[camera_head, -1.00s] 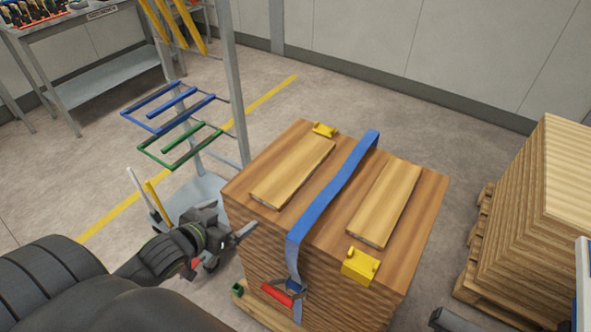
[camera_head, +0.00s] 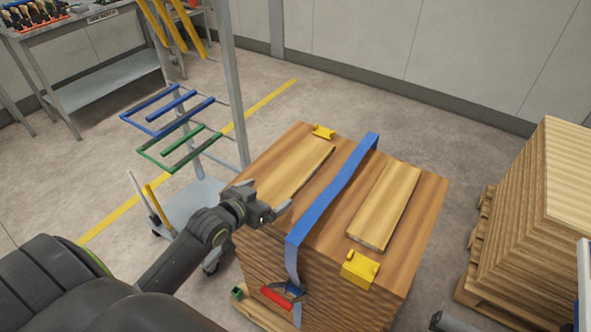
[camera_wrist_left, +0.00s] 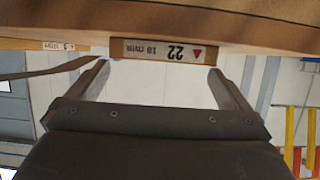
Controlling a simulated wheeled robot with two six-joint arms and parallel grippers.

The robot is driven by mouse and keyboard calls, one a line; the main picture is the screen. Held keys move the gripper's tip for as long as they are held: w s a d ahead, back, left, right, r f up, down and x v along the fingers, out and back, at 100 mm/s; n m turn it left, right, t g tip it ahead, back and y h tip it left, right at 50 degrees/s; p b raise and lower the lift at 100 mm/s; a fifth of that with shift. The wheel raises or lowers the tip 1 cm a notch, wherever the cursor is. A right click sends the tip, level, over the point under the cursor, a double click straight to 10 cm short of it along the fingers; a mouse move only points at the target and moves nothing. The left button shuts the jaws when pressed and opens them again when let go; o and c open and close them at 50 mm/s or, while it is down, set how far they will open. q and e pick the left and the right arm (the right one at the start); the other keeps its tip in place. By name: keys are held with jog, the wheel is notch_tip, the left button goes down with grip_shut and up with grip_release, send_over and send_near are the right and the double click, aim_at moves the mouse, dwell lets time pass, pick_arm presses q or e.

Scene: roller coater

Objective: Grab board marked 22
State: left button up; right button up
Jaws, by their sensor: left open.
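The board marked 22 is a light wooden plank (camera_head: 296,178) lying on the left half of the wooden stack's top. Its near end is hidden behind my left gripper (camera_head: 272,213) in the head view. In the left wrist view, the board's end (camera_wrist_left: 163,51) shows upside down with a label reading 22 and 18 mm. My left gripper's fingers (camera_wrist_left: 158,78) are open, one toward each side of that end, with nothing held.
A blue strap (camera_head: 335,190) with a red-handled buckle crosses the stack (camera_head: 330,236) beside the board. A second plank (camera_head: 385,205) lies right of it. Yellow blocks (camera_head: 360,268) sit on the top's edges. A cart with blue and green racks (camera_head: 180,150) stands left.

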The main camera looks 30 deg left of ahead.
aim_at(280, 184)
pick_arm(q)
jog(key=shift+r+p+x, duration=0.2)
jog(key=shift+p+x, duration=0.25)
jog(key=shift+x, duration=2.35)
jog(key=shift+w+a+r, duration=0.1)
jog(key=c, duration=1)
